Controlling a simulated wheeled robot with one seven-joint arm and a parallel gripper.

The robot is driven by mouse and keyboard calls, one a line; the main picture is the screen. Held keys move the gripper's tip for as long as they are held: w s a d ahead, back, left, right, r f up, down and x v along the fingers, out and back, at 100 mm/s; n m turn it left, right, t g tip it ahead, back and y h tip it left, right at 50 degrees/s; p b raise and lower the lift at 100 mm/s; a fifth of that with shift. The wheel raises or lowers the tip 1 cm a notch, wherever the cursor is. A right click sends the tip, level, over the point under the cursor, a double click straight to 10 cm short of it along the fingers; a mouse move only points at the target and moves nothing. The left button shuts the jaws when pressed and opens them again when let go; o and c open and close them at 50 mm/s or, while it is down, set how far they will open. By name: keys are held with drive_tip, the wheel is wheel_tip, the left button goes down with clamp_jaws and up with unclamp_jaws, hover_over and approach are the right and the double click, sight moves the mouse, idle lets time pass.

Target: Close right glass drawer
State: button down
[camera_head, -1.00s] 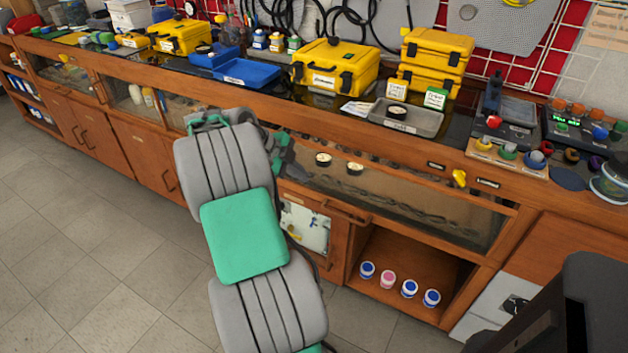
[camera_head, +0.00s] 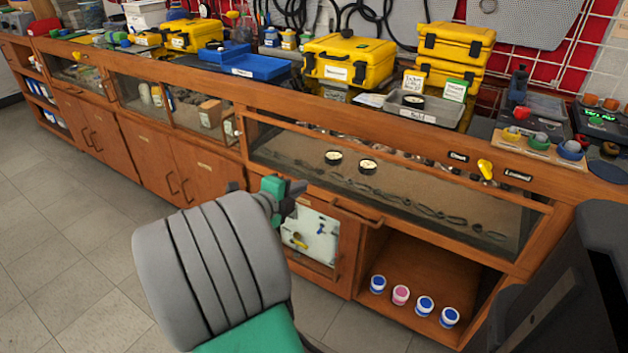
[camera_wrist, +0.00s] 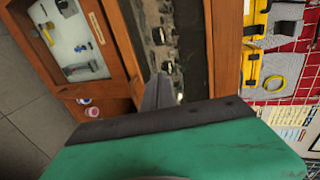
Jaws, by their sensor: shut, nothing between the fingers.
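The right glass drawer (camera_head: 440,215) is the wide wood-framed glass section under the counter at the right in the head view. Two round gauges (camera_head: 368,166) and a row of dark chain-like parts show inside it. I cannot tell how far it stands out. My gripper (camera_head: 296,188) is shut and empty, in front of the drawer's lower left part in the head view; contact cannot be judged. In the wrist view the closed grey fingers (camera_wrist: 160,92) point at the dark strip with small parts. A yellow knob (camera_head: 485,169) sits on the rail between two labels.
Below are a wooden door with a white panel (camera_head: 310,235) and an open shelf with several small jars (camera_head: 400,295). The counter holds yellow cases (camera_head: 348,60), a grey tray (camera_head: 415,104) and a blue tray (camera_head: 255,66). The tiled floor (camera_head: 75,240) at left is clear.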

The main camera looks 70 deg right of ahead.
sight(326, 170)
drive_tip(key=x, duration=0.6)
drive_tip(key=b+x, duration=0.1)
drive_tip(key=x, duration=0.3)
drive_tip(key=shift+d+r, duration=0.15)
drive_tip(key=shift+r, duration=0.25)
drive_tip(key=shift+d, duration=0.4)
